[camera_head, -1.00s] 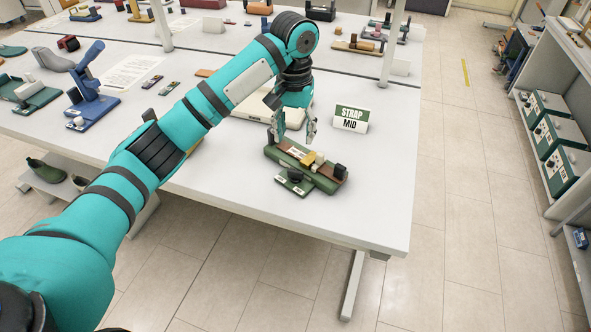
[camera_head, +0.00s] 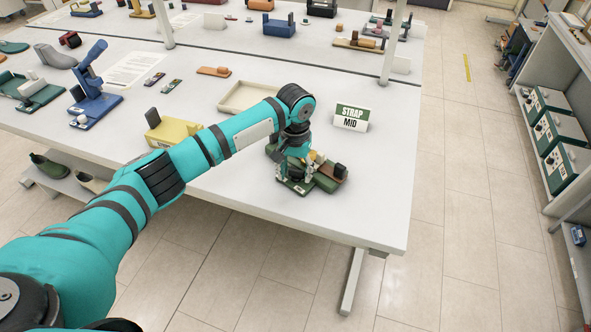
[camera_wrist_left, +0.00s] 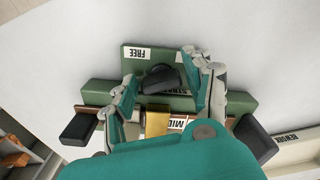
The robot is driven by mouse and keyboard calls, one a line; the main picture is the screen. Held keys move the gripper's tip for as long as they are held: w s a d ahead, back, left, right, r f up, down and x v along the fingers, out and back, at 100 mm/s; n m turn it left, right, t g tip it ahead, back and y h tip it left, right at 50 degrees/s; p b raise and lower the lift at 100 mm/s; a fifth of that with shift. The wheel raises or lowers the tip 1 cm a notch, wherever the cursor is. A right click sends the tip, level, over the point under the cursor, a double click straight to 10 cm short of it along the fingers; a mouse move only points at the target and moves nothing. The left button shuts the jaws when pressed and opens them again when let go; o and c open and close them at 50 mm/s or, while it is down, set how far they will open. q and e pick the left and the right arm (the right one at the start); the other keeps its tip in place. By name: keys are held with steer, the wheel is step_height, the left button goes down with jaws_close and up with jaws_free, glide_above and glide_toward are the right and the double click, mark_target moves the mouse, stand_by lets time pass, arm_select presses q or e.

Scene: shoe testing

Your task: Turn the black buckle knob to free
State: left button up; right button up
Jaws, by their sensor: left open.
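The black buckle knob (camera_wrist_left: 160,79) sits on a small green plate (camera_wrist_left: 188,60) in the left wrist view. A white FREE label (camera_wrist_left: 139,53) is at that plate's upper left. My left gripper (camera_wrist_left: 161,70) is open, with one finger on each side of the knob; I cannot tell whether they touch it. In the head view my left gripper (camera_head: 296,178) is low over the green strap fixture (camera_head: 328,184), and the knob is mostly hidden. A yellow-tan block (camera_wrist_left: 157,123) and a MID label lie on the brown strap. My right gripper is not in view.
A STRAP MID sign (camera_head: 351,117) stands behind the fixture. A beige tray (camera_head: 238,97) and a yellow fixture (camera_head: 172,132) are behind my arm. The table's front edge is close to the fixture. The white tabletop right of it is clear.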

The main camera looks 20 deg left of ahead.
arm_select(q)
steer(key=c, duration=0.9)
steer(key=shift+r+m+p, duration=0.2)
steer(key=shift+m+p, duration=0.1)
steer(key=shift+p, duration=0.2)
steer(key=shift+r+m+p, duration=0.1)
steer(key=shift+m+p, duration=0.85)
steer(key=shift+m, duration=0.05)
steer(key=shift+a+f+m+p, duration=0.1)
steer(key=shift+f+m+p, duration=0.1)
steer(key=shift+m, duration=0.35)
steer(key=shift+f+m+p, duration=0.1)
steer(key=shift+m+p, duration=0.1)
steer(key=shift+m, duration=0.35)
